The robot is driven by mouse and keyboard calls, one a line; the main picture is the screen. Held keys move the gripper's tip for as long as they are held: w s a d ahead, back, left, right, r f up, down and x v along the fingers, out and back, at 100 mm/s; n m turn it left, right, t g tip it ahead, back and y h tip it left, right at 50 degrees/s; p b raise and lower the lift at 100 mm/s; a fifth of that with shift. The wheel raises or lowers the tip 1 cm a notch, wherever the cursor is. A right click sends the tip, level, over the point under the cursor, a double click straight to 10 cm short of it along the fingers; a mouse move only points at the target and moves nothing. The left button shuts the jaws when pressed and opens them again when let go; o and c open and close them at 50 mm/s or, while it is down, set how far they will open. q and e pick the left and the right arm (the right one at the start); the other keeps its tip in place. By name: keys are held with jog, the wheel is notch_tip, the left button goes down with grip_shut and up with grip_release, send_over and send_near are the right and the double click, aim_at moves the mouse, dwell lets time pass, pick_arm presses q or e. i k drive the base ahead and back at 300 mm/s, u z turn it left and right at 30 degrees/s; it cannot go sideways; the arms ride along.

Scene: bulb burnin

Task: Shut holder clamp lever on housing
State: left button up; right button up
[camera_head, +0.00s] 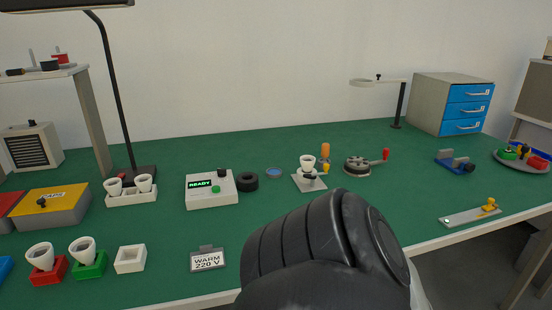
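A small holder with a pale base plate (309,184) stands near the middle of the green table. A white cup-shaped housing (308,161) sits upright on it. A lever with a yellow knob (326,168) is at the holder's right side; whether it is open or shut is too small to tell. An orange upright handle (325,152) shows just behind. One of my black arm links fills the lower middle, in front of the holder. Neither of my grippers shows in this view.
A white READY box (212,201) and black ring (247,181) stand left of the holder. A round dark device with a red-knobbed lever (364,166) is to its right. White housings on red (47,276) and green (91,270) blocks stand front left. Bare table lies centre right.

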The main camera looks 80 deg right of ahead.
aim_at(312, 177)
jog(key=z, duration=2.75)
